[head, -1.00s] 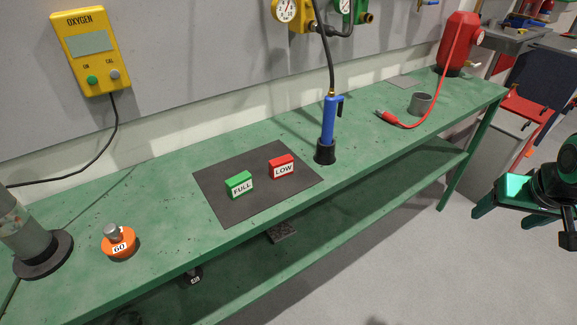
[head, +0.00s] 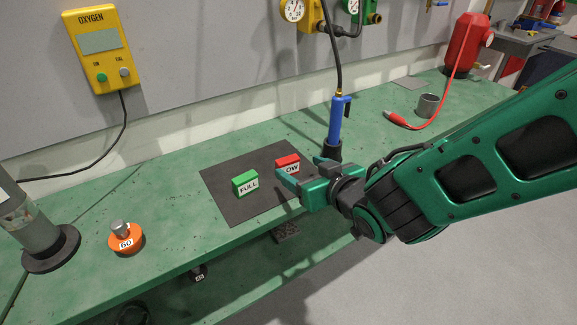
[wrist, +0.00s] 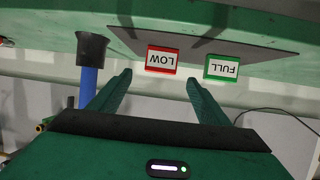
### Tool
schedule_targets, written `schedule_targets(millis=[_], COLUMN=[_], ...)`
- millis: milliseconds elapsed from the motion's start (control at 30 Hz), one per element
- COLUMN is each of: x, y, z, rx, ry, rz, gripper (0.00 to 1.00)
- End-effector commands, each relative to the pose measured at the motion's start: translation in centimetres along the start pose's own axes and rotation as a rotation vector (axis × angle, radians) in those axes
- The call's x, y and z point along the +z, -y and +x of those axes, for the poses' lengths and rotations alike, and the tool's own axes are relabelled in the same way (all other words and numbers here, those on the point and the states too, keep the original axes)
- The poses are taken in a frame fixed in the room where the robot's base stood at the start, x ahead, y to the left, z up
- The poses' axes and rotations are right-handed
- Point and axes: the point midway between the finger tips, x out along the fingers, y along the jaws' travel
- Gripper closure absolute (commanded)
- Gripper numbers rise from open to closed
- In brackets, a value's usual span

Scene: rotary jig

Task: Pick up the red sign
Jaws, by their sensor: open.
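The red sign (head: 287,161) with a white "LOW" label stands on a dark mat (head: 230,205) on the green bench. In the head view my gripper partly covers its label. My gripper (head: 296,172) is open, close to the sign on its near right side. In the wrist view the red sign (wrist: 162,59) shows upside down, ahead of and between the two open fingers (wrist: 158,88), with nothing held. A gap shows between the fingertips and the sign.
A green "FULL" sign (head: 245,183) stands on the mat left of the red one. A blue tool (head: 336,122) in a black holder stands just right of the mat, close to my gripper. An orange "60" weight (head: 126,238) sits farther left.

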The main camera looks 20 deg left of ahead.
Motion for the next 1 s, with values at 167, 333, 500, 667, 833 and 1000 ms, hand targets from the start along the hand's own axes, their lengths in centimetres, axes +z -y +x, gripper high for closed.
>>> schedule_targets(millis=[167,333,500,667,833,1000], x=[0.1,0.0,0.3,0.5,0.5,0.5], y=[0.0,-0.1,-0.1,-0.1,-0.1,-0.1], z=[2.4,3.3,4.8,7.0,8.3,8.4], rx=[0.001,0.002,0.002,0.003,0.002,0.002], ry=[0.001,0.000,0.002,0.002,0.001,0.001], rz=[0.000,0.000,0.001,0.000,0.000,0.000], gripper=[0.30,0.30,0.30,0.30,0.30,0.30])
